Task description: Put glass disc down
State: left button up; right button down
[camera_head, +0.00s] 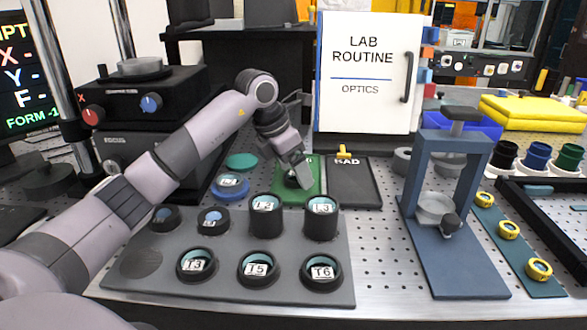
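I cannot tell whether this is a glass disc in the fingers or lying on the pad. A teal disc (241,161) and a blue-rimmed labelled disc (230,187) lie just left of the green pad. My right gripper is not in view.
A grey tray (140,263) in front holds several black-rimmed labelled cells, including T3 (197,265), T5 (259,269) and T6 (321,272). The RAD pad (352,183) looks mostly bare. A blue press stand (452,262) stands right. A LAB ROUTINE cabinet (366,110) stands behind.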

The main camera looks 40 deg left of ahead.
pick_arm(q)
jog(key=v, duration=1.1)
jog(key=shift+s+r+p, duration=0.2)
jog(key=shift+r+p, duration=0.1)
jog(key=shift+s+a, duration=0.1)
